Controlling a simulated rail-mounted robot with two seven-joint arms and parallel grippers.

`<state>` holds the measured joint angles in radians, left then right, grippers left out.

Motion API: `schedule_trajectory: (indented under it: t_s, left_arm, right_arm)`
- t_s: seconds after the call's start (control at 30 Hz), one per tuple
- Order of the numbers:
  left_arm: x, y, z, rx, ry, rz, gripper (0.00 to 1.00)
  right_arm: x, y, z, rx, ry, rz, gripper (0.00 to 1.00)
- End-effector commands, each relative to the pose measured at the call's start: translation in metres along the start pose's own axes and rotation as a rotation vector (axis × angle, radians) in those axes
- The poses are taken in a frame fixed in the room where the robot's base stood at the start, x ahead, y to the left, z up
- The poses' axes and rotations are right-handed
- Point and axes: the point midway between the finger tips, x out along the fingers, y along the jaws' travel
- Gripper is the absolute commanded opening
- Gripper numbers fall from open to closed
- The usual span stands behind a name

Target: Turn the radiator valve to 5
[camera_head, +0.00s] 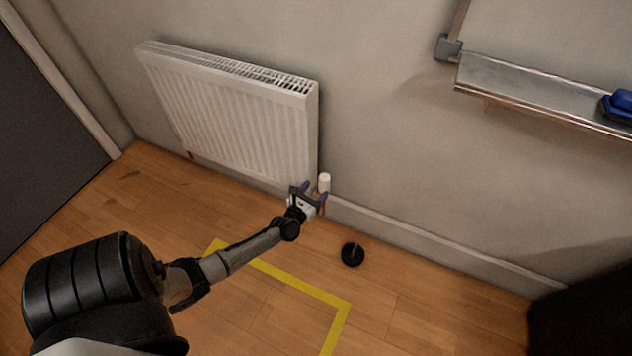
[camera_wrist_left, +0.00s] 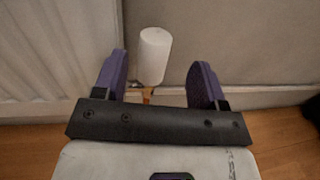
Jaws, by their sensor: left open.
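The white radiator valve (camera_head: 324,182) stands upright at the lower right corner of the white radiator (camera_head: 235,120). In the left wrist view the valve head (camera_wrist_left: 153,55) is a plain white cylinder above a brass-coloured fitting. No number can be read on it. My left gripper (camera_head: 314,190) is open at the valve, its two purple fingers apart. In the left wrist view the valve head shows between and beyond the fingertips (camera_wrist_left: 160,66), nearer the left finger. I cannot tell whether a finger touches it. My right gripper is out of view.
A black round object (camera_head: 352,254) is on the wooden floor right of the gripper. Yellow tape (camera_head: 300,284) marks the floor. A skirting board (camera_head: 430,250) runs along the wall. A ledge (camera_head: 540,93) with a blue object (camera_head: 618,106) is at upper right.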

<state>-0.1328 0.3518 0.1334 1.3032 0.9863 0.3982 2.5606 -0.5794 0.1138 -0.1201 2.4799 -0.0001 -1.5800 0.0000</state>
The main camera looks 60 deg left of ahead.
Motion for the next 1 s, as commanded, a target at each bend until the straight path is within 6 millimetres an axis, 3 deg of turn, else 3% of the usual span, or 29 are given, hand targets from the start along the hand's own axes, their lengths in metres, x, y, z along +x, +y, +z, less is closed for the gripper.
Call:
schedule_trajectory:
  t_s: [0.23,0.63,0.73,0.8,0.87,1.0]
  left_arm:
    - [-0.019,-0.012,0.000,-0.002,0.001,-0.016,0.68]
    - [-0.022,-0.016,0.000,-0.002,-0.001,-0.021,0.68]
    - [-0.020,-0.017,0.005,-0.004,-0.005,-0.021,0.60]
    - [-0.019,-0.028,0.013,-0.031,-0.009,-0.017,0.54]
    - [-0.019,-0.042,0.019,-0.077,-0.010,0.002,0.54]
    - [-0.028,-0.065,0.010,-0.199,0.029,0.096,0.54]
  right_arm:
    - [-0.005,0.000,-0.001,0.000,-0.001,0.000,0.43]
    - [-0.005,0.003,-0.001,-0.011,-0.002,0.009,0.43]
    - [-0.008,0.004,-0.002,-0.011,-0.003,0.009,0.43]
    - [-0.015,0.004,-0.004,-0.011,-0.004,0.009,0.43]
    - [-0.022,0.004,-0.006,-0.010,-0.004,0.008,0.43]
    - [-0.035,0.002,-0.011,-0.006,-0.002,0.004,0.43]
